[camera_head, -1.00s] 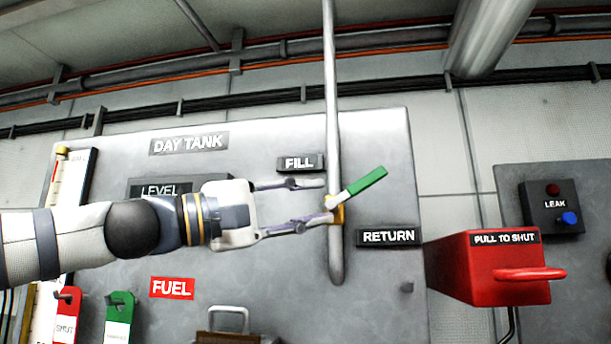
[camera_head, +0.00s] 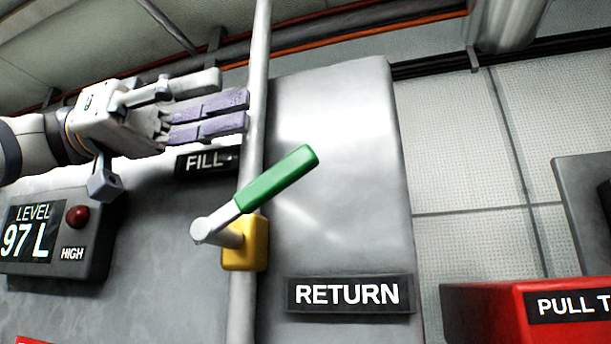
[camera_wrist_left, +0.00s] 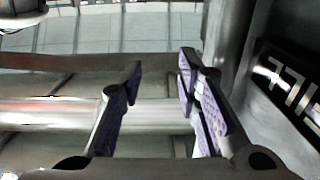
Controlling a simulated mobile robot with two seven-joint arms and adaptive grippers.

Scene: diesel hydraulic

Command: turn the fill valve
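The fill valve has a yellow body (camera_head: 245,244) on a vertical grey pipe (camera_head: 243,310). Its lever with a green grip (camera_head: 277,187) slants up to the right from a pale pivot end. The FILL label (camera_head: 203,161) is just above left of it. My left gripper (camera_head: 245,110) is above the lever, apart from it, pointing right, its fingertips overlapping the pipe in this view. In the left wrist view the gripper (camera_wrist_left: 160,77) has its purple-padded fingers spread with nothing held. The lever is not clearly visible there. My right gripper is not in view.
A level display (camera_head: 35,228) reading 97 L is at left. A RETURN label (camera_head: 347,294) is below right of the valve, and a red PULL box (camera_head: 500,320) at lower right. The panel right of the lever is clear.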

